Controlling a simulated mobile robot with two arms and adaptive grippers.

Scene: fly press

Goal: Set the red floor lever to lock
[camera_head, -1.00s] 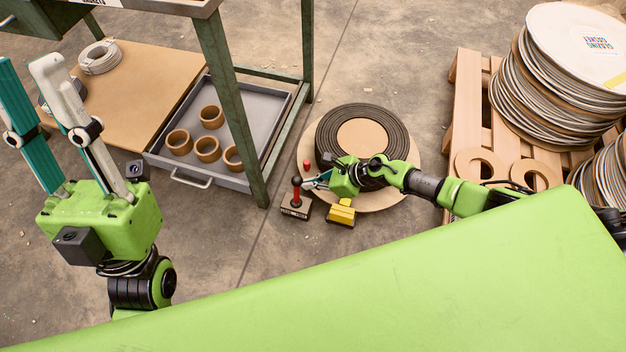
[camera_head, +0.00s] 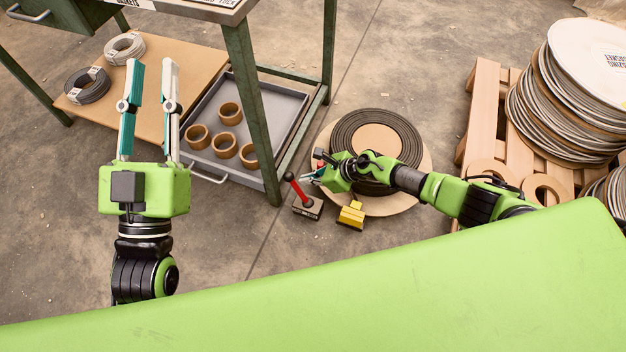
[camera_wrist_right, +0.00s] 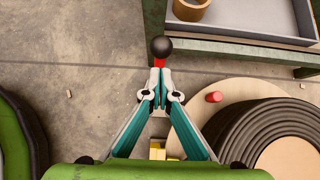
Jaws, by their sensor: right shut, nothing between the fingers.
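The red floor lever (camera_head: 298,190) rises from a small dark base with a label plate (camera_head: 308,208). It leans to the left in the head view, with a black knob on top. In the right wrist view the black knob (camera_wrist_right: 161,46) and a bit of red shaft show just beyond the fingertips. My right gripper (camera_head: 307,177) is shut and empty, right of the lever shaft; its tips (camera_wrist_right: 160,88) are close to it, and I cannot tell if they touch. The label's words are too small to read. My left gripper (camera_head: 153,66) is open and empty, raised at the left.
A yellow pedal (camera_head: 351,215) stands right of the lever base. A red post (camera_wrist_right: 214,97) stands by the coiled disc stack (camera_head: 347,135). A green-legged bench (camera_head: 255,110) with a grey tray (camera_head: 281,100) is behind. A pallet (camera_head: 482,110) with round sheets is at right.

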